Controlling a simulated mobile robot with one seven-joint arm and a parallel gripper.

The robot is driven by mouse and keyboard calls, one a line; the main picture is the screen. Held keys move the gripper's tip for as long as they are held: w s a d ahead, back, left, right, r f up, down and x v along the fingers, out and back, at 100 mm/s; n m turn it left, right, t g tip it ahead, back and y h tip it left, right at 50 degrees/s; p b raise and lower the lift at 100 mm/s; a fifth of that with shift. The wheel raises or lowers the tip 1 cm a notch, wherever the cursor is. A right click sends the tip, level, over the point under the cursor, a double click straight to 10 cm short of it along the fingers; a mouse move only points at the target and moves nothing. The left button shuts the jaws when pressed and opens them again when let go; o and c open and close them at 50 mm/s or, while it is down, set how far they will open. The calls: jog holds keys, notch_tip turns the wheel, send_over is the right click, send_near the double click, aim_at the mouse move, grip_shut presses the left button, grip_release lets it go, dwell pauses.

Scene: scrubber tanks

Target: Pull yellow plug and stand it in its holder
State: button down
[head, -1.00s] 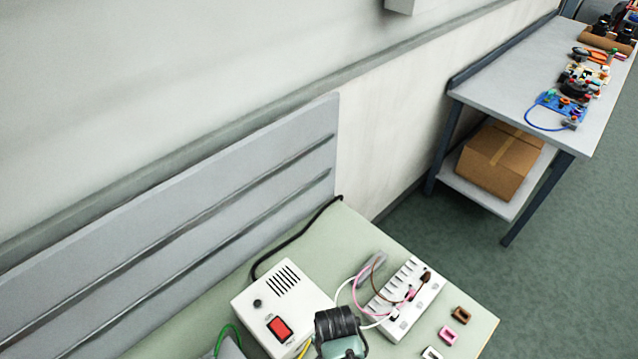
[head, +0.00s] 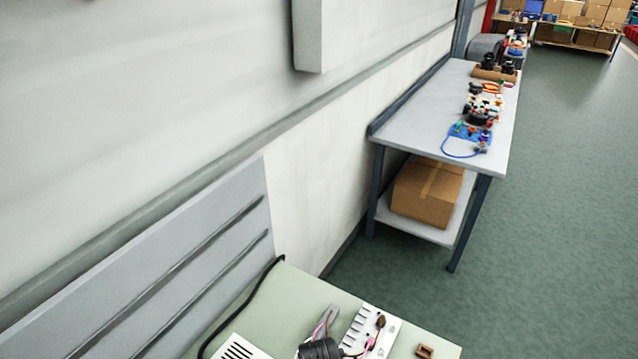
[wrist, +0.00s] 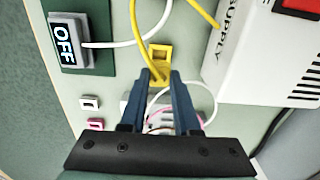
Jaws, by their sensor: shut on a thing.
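In the wrist view, my gripper (wrist: 160,80) is shut on the yellow plug (wrist: 158,76), whose small visible part shows between the fingertips. A yellow cable runs from it up to the top edge of the picture. The yellow holder (wrist: 160,52), a small block with a dark slot, lies on the green bench just beyond the fingertips. The plug appears close to the holder's near side; I cannot tell whether they touch. The white socket strip (wrist: 133,106) is partly hidden behind my fingers. It also shows in the head view (head: 370,330).
A white supply box (wrist: 265,55) with a red switch stands at right. An OFF display (wrist: 66,42) is at upper left. White (wrist: 89,102) and pink (wrist: 96,124) holders lie left of my fingers. Loose white and pink cables cross the bench near them.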

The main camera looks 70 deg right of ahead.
jog(key=shift+f+b, duration=1.75)
jog(key=shift+f, duration=0.5)
jog(key=shift+f+b, duration=0.75)
jog(key=shift+f, duration=0.3)
jog(key=c, duration=0.6)
grip_release()
jog(key=shift+o, duration=0.5)
